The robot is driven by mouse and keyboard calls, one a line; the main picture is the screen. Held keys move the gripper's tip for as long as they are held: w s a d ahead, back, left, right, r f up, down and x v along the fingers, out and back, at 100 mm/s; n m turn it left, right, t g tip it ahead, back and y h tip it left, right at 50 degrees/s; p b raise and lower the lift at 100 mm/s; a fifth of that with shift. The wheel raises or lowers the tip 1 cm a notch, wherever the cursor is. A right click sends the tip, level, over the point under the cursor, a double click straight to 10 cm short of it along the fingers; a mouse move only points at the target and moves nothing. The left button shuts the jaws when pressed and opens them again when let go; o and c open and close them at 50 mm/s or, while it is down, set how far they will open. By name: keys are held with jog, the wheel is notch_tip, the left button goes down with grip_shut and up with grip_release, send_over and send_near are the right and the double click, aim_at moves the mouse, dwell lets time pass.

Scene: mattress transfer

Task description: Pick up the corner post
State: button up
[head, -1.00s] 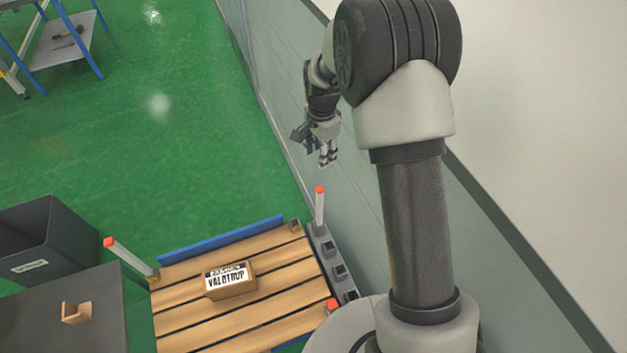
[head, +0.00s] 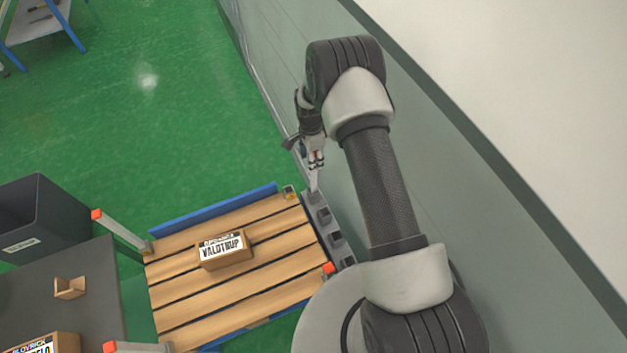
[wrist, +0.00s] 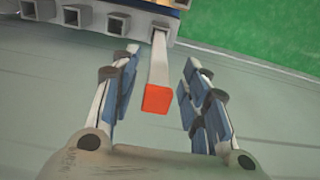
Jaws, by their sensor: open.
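The corner post (wrist: 158,68) is a pale square bar with a red-orange end cap, standing in a socket of the grey rack. In the wrist view its cap lies between the spread fingers of my gripper (wrist: 161,62), with a gap on both sides. My gripper is open and empty. In the head view my gripper (head: 316,163) is at the post's top and hides its cap. Only the lower shaft (head: 313,183) shows there, beside the pallet's far right corner.
The grey socket rack (head: 323,217) runs along the pallet's right side, near the wall. The wooden pallet (head: 190,287) bears a labelled carton (head: 223,250). Other red-capped posts stand at its left corner (head: 120,230) and near right (head: 329,268). A dark bin (head: 45,215) is at left.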

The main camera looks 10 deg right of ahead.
jog(key=b, duration=0.2)
send_over(314, 179)
jog(key=w, duration=0.1)
notch_tip(314, 179, down, 6)
jog(key=shift+w+r, duration=0.1)
jog(key=shift+d, duration=0.1)
jog(key=shift+c, duration=0.4)
grip_shut()
